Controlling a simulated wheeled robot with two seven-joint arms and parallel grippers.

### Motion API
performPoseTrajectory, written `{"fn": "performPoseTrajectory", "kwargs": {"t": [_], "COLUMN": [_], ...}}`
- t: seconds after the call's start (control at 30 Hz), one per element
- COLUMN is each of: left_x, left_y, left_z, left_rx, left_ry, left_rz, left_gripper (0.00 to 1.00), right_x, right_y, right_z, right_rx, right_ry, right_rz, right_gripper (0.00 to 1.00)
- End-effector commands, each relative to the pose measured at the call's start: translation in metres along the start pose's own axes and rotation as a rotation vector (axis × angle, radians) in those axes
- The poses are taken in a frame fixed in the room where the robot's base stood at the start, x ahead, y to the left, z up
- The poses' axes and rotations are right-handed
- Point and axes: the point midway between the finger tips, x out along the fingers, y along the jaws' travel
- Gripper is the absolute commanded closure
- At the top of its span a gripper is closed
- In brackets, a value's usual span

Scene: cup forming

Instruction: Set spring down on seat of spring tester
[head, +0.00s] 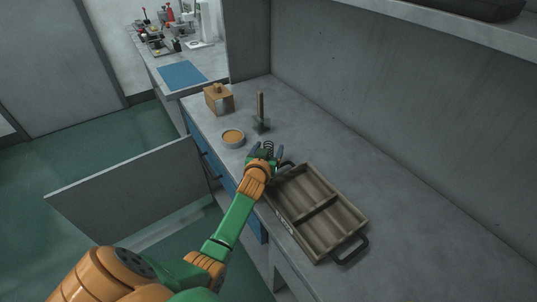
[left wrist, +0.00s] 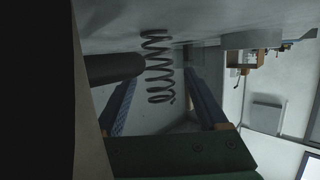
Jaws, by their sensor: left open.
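A dark coil spring (head: 268,146) stands at the near left end of the wooden tray, by its handle. It also shows in the left wrist view (left wrist: 158,66), between or just beyond my fingertips. My left gripper (head: 267,151) is open, with its blue fingers on either side of the spring; I see no clear contact. The fingers also show in the left wrist view (left wrist: 161,84). I cannot pick out the spring tester or its seat for sure; several small devices (head: 165,30) stand on the far bench. My right gripper is not in view.
The wooden tray (head: 345,228) with dark handles lies on the grey bench. A bowl of tan stuff (head: 233,137), a mallet-like tool (head: 261,113) and a wooden block (head: 218,99) stand beyond. A blue mat (head: 181,75) lies on the far bench. The bench's right side is clear.

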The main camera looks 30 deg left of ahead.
Motion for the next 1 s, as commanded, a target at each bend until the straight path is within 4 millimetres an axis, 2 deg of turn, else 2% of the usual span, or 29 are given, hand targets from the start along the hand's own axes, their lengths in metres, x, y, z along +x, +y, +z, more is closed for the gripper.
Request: {"fn": "performPoseTrajectory", "kwargs": {"t": [0.17, 0.27, 0.4, 0.47, 0.77, 0.93, 1.0], "left_x": [0.0, 0.0, 0.0, 0.0, -0.001, -0.008, -0.022], "left_y": [0.0, 0.0, 0.0, 0.0, 0.0, -0.001, -0.004], "left_z": [0.0, 0.0, 0.0, 0.0, -0.004, -0.029, -0.043], "left_rx": [0.0, 0.0, 0.0, 0.0, 0.0, 0.0, 0.001], "left_ry": [0.0, 0.0, 0.0, 0.0, 0.002, 0.006, 0.005], "left_rz": [0.0, 0.0, 0.0, 0.0, 0.0, -0.001, -0.002], "left_gripper": [0.24, 0.48, 0.86, 1.0, 1.0, 1.0, 1.0], "right_x": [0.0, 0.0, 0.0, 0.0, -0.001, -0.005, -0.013], "right_y": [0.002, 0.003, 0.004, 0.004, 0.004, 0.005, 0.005], "right_z": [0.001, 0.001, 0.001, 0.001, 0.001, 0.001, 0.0], "right_rx": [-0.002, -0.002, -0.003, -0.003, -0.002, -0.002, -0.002], "right_ry": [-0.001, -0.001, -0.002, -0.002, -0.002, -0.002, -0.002], "right_rz": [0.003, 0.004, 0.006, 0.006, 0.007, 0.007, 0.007], "right_gripper": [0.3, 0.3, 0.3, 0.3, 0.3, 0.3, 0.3]}}
